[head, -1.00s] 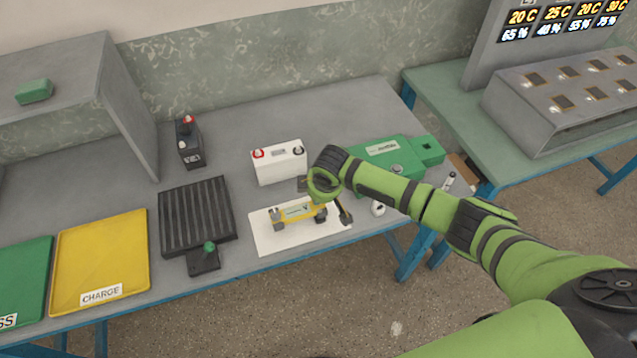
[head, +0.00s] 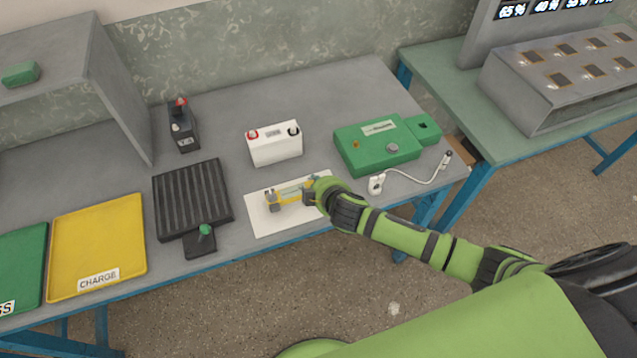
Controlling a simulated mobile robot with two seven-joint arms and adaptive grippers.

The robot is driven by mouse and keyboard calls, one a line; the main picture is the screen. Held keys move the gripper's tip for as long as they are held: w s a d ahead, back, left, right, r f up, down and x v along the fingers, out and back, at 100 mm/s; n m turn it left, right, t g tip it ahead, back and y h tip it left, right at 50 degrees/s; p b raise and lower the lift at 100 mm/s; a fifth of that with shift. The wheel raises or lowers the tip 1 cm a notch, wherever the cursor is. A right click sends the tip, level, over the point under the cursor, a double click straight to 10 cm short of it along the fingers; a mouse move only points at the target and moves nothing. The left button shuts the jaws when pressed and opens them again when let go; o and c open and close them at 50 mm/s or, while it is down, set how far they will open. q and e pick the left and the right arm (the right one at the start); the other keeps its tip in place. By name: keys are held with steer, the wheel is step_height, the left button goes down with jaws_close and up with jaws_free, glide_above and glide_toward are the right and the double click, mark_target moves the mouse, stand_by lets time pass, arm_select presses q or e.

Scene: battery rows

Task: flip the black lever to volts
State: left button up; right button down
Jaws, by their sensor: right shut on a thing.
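A yellow tester (head: 289,193) with grey ends lies on a white mat (head: 266,228) near the front edge of the table. My right gripper (head: 312,190) is at the tester's right end, low over the mat, and is shut there. It seems to be shut on the black lever, but my gripper and wrist hide that lever and its position. I cannot read the tester's markings at this size. My left gripper is not in view.
A white battery (head: 275,146) stands behind the mat. A green case (head: 370,150) and a white cable (head: 415,181) lie to the right. A black ribbed tray (head: 192,200), a black box with a red top (head: 183,130) and a yellow CHARGE tray (head: 97,240) are left.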

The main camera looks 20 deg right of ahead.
stand_by(0.3)
steer(key=c, duration=1.2)
jaws_free()
steer(key=shift+f, duration=0.1)
steer(key=v, duration=0.8)
